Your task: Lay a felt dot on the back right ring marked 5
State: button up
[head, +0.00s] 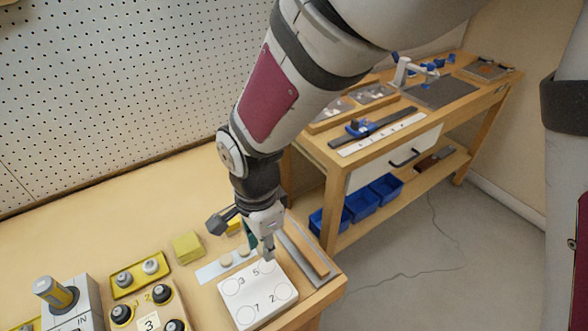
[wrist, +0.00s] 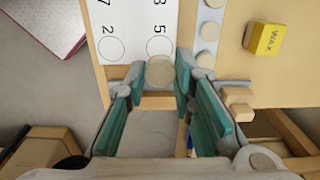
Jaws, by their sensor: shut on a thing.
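A white board (head: 257,296) lies on the bench with rings marked 3, 5, 7 and 2. The back right ring marked 5 (head: 265,267) is bare where visible; it also shows in the wrist view (wrist: 160,47). My gripper (head: 267,253) is pointed down at that ring's back edge. In the wrist view its teal-padded fingers (wrist: 160,76) are shut on a round beige felt dot (wrist: 159,71). The dot appears just beside ring 5, slightly overlapping its edge in the picture; its height above the board I cannot tell. Other felt dots (wrist: 209,31) lie on a pale strip (head: 208,272).
A yellow wax block (wrist: 263,39) stands behind the strip. A grey and wood bar (head: 303,250) lies right of the board, near the bench edge. A yellow sponge-like block (head: 187,246), a yellow tray (head: 140,275) and black knobs (head: 162,293) stand to the left.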

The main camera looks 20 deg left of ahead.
aim_at(267, 266)
jog(key=shift+f+b, duration=1.75)
jog(key=shift+f, duration=1)
jog(key=shift+f, duration=0.25)
dwell(0.5)
jog(key=o, duration=1)
jog(key=shift+o, duration=1.1)
